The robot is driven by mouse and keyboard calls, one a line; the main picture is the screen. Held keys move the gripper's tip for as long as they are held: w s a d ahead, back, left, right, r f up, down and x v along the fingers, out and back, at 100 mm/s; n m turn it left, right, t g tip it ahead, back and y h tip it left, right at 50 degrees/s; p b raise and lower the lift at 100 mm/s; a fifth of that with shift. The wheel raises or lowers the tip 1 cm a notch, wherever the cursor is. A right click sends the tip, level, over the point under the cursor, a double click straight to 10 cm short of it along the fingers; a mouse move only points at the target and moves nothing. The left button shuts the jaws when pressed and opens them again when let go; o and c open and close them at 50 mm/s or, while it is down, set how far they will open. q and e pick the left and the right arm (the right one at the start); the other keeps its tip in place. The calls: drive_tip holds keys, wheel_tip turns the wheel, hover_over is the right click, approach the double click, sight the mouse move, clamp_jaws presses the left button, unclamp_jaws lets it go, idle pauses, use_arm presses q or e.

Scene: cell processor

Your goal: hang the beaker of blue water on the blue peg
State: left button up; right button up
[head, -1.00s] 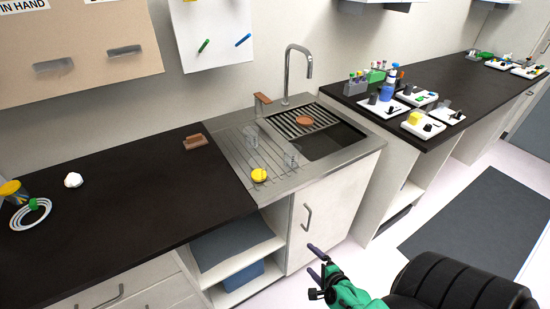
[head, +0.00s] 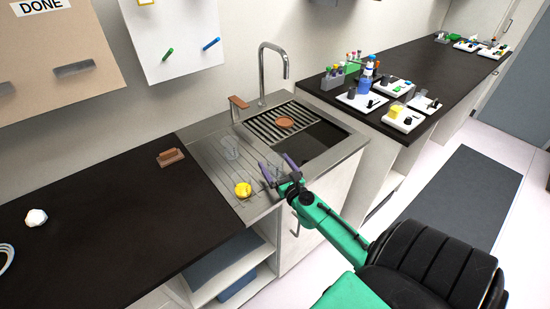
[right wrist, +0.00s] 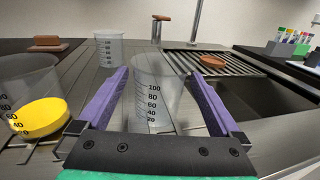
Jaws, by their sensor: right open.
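A blue peg (head: 211,44) sticks out of a white wall board at the top, right of a green peg (head: 167,53). My right gripper (head: 278,168) is over the front of the sink's drainboard, its purple fingers open. In the right wrist view a clear graduated beaker (right wrist: 152,95) stands upright between and just beyond the fingers. It looks empty, with no blue water seen in it. Another clear beaker (right wrist: 109,48) stands farther back. A beaker holding yellow (right wrist: 40,118) is at the left. On the right counter a blue item (head: 364,85) stands among small trays; whether it is a beaker is unclear.
The sink basin (head: 312,143) with a slatted rack (head: 270,122) and a brown disc (head: 285,122) lies right of the drainboard. A tall faucet (head: 262,75) stands behind. A brown block (head: 170,157) sits on the dark left counter (head: 110,205), which is mostly clear.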

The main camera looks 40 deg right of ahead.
drive_tip(key=x, duration=0.3)
drive_tip(key=c, duration=0.3)
drive_tip(key=shift+a, duration=0.1)
drive_tip(key=c, duration=1.1)
drive_tip(key=shift+o, duration=0.2)
drive_tip(key=shift+r, duration=0.1)
wheel_tip(320, 180, up, 13)
drive_tip(key=p, duration=1)
wheel_tip(320, 180, up, 6)
hover_over(272, 160)
drive_tip(key=shift+w+r+b, duration=0.15)
drive_tip(key=shift+r+b, duration=0.25)
drive_tip(key=shift+r, duration=0.05)
